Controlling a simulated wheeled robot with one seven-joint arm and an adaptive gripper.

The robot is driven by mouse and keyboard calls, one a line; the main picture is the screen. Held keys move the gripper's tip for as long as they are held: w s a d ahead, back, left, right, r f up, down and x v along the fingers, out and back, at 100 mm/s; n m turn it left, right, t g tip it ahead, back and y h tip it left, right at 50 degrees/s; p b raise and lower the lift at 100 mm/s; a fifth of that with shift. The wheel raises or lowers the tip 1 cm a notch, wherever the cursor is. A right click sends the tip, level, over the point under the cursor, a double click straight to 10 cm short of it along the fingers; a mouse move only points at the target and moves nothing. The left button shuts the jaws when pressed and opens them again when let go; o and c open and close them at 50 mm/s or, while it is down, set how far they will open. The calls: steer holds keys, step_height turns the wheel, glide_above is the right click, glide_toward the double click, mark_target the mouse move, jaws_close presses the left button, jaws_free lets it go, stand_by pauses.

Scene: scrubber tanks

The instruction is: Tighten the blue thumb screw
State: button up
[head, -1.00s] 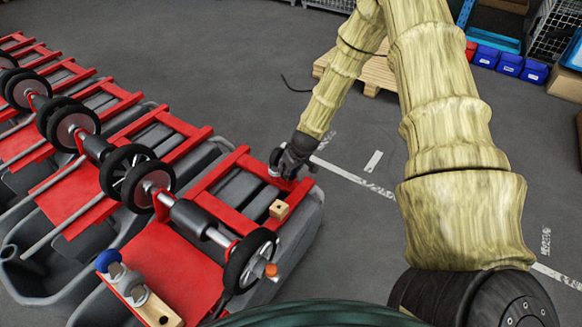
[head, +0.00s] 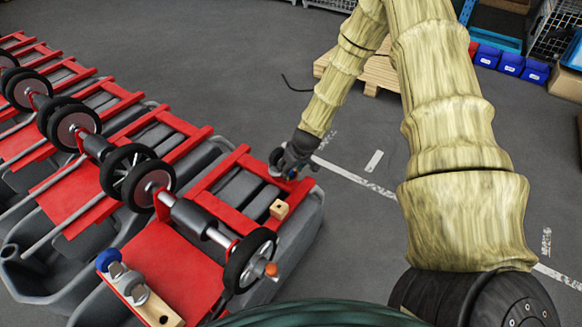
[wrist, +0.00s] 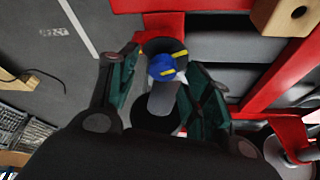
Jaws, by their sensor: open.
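In the head view my gripper (head: 288,165) is at the far end of the nearest red-framed tank (head: 300,222). The screw is hidden or too small to tell there.
A wooden block (head: 279,210) sits on the red frame, beside a wheel axle (head: 203,222). A wooden board (head: 160,312) with metal parts and a blue round part (head: 106,260) lies at the near left. More red-framed tanks stand left. A pallet (head: 375,72) lies beyond on open floor.

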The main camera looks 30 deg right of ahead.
steer(key=v, duration=1.1)
steer(key=shift+r, duration=0.2)
